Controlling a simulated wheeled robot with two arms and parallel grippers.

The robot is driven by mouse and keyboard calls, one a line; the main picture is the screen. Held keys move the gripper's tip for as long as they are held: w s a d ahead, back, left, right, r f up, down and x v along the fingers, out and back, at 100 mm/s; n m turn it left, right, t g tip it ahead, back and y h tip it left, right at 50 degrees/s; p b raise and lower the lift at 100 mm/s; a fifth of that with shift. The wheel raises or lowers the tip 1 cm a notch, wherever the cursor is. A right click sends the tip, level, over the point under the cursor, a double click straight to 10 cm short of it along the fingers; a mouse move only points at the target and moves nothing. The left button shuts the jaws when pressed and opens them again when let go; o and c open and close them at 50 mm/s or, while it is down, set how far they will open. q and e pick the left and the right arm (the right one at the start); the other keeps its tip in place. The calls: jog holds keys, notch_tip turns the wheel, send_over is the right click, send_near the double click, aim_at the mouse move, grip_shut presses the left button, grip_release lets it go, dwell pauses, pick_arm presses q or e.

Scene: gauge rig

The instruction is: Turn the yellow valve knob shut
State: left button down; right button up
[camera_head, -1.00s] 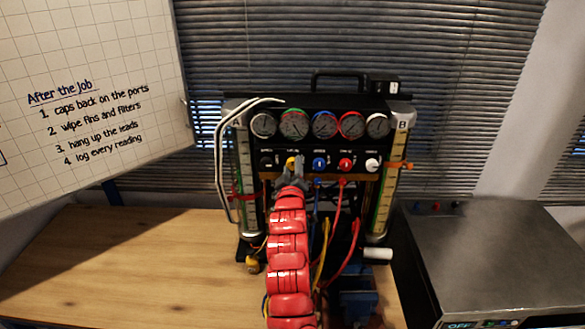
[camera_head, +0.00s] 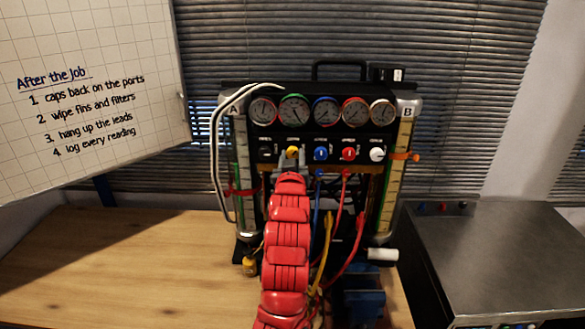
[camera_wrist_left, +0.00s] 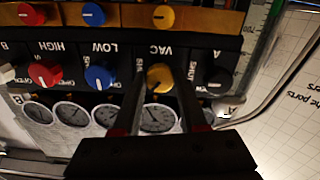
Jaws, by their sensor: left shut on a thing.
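The yellow valve knob (camera_head: 292,151) is second from the left in the row of knobs on the black gauge panel (camera_head: 320,134). My left gripper (camera_head: 291,157) is at this knob, its arm coming up from below in front of the rig. In the left wrist view, where the panel appears upside down, the yellow knob (camera_wrist_left: 160,76) under the VAC label sits between the two fingers (camera_wrist_left: 160,88). The gripper is shut on it. The fingers hide part of the knob's surroundings, and its exact pointer position is hard to read. My right gripper is not in view.
Blue (camera_head: 321,153), red (camera_head: 348,154) and white (camera_head: 377,155) knobs stand close to the right, a black knob (camera_head: 265,152) to the left. Gauges (camera_head: 326,111) line the panel above. Hoses (camera_head: 345,240) hang below. The wooden bench (camera_head: 120,265) is clear at left.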

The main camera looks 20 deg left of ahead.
pick_arm(q)
jog(key=m+b, duration=0.1)
jog(key=m, duration=0.2)
jog(key=shift+f+b, duration=0.2)
jog(key=shift+b, duration=0.2)
jog(key=m+b, duration=0.1)
jog(key=m, duration=0.1)
jog(key=shift+m, duration=0.3)
jog(key=m, duration=0.2)
jog(key=shift+m, duration=0.3)
jog(key=shift+r+m, duration=0.1)
jog(key=shift+m, duration=1.1)
jog(key=shift+c, duration=2.2)
grip_release()
